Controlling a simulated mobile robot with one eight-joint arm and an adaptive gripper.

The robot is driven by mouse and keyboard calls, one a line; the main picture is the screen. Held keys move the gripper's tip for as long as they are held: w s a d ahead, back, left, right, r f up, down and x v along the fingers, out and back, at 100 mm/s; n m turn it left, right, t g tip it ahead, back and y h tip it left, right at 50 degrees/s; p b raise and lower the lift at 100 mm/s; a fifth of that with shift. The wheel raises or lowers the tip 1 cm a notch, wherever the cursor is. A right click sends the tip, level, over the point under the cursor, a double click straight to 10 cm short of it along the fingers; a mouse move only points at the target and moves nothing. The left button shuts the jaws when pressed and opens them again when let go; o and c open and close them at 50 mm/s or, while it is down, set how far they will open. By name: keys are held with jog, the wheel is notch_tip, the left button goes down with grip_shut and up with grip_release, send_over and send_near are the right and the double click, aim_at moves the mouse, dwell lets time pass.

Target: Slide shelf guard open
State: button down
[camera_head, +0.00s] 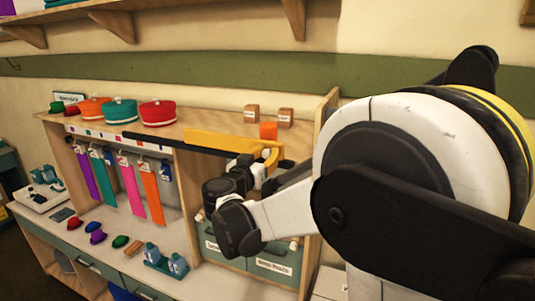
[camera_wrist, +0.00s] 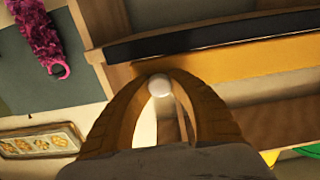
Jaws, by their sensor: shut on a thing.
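The shelf guard (camera_head: 217,141) is a yellow bar along the shelf's front edge, beside a long black rail (camera_head: 160,138). In the wrist view the yellow guard (camera_wrist: 250,68) runs below the black rail (camera_wrist: 200,38). My gripper (camera_wrist: 159,78) has its two curved yellow fingers closed around a small white round knob (camera_wrist: 159,87) at the guard's lower edge. In the head view my gripper (camera_head: 271,153) is at the guard's right end, partly hidden by my own wrist. How the knob joins the guard is hidden by the fingers.
Red, teal and orange round hats (camera_head: 157,113) stand on the shelf behind the rail. Small brown boxes (camera_head: 251,113) and an orange block (camera_head: 268,130) stand at the right. Coloured ribbons (camera_head: 128,185) hang below. Labelled green bins (camera_head: 272,262) sit under the shelf.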

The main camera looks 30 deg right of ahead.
jog(key=w+a+b, duration=0.1)
jog(key=w+a, duration=0.3)
jog(key=w, duration=0.1)
jog(key=w+a+b, duration=0.1)
jog(key=w+a, duration=0.3)
jog(key=w, duration=0.1)
jog(key=w+a+b, duration=0.1)
jog(key=w+a, duration=0.3)
jog(key=w, duration=0.1)
jog(key=shift+w+a, duration=0.2)
jog(key=shift+w, duration=0.15)
jog(key=c, duration=1.2)
grip_release()
jog(key=shift+s+a, duration=0.1)
jog(key=shift+a, duration=0.05)
send_near(212, 140)
jog(key=v, duration=0.4)
jog(key=shift+s+a, duration=0.1)
jog(key=shift+s, duration=0.1)
jog(key=shift+b, duration=0.3)
